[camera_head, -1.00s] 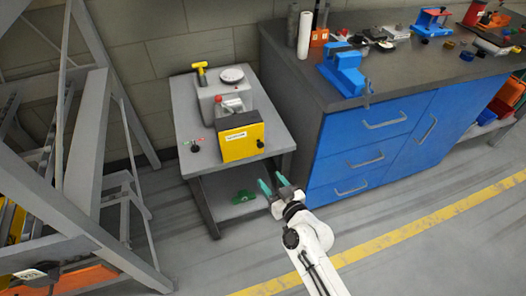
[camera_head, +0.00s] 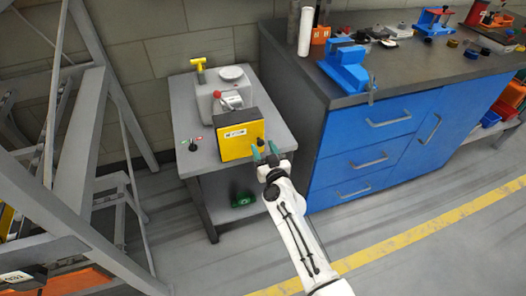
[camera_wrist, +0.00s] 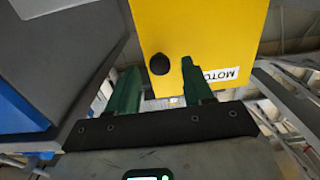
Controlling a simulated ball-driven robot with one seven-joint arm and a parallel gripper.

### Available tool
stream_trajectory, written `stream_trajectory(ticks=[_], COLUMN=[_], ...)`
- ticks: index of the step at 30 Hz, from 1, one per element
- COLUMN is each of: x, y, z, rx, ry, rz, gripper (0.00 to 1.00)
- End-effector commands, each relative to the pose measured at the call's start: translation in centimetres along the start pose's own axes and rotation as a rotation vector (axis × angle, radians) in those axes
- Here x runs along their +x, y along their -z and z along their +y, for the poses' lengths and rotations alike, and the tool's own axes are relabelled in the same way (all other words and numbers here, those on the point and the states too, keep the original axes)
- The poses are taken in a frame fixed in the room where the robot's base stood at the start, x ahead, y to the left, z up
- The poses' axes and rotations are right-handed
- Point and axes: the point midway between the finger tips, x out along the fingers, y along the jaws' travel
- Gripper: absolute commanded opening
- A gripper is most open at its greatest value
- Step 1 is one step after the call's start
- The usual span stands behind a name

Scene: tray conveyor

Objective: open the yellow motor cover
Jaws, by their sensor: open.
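The yellow motor cover (camera_head: 237,141) is a flat panel with a white label on the front of the grey machine (camera_head: 221,95) on the small table. It looks shut. A round black knob (camera_head: 260,140) sits near its right edge. In the wrist view the cover (camera_wrist: 205,35) fills the upper middle, with the knob (camera_wrist: 159,64) and part of a label reading "MOTO". My gripper (camera_head: 265,152) has green fingers and is open, close in front of the knob. In the wrist view the knob appears between my gripper's fingers (camera_wrist: 160,88), a little beyond their tips. Contact cannot be told.
A blue drawer cabinet (camera_head: 372,152) with a dark worktop stands close on the right, holding a blue vise (camera_head: 345,68). A green object (camera_head: 243,199) lies on the table's lower shelf. Grey metal stairs (camera_head: 75,165) stand on the left. Floor in front is clear.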

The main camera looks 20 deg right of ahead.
Motion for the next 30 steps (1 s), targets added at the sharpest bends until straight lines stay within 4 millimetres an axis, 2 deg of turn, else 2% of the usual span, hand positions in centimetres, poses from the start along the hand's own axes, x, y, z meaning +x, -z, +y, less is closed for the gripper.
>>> stream_trajectory(ticks=[4,13,27,30], x=[0.84,0.94,0.93,0.92], y=[-0.01,0.04,0.04,0.04], z=[-0.02,-0.02,-0.02,-0.01], rx=[0.002,0.001,0.001,0.001], ry=[0.001,0.001,0.001,0.001], rz=[0.0,0.0,0.0,0.0], gripper=[0.51,0.5,0.05,0.0])
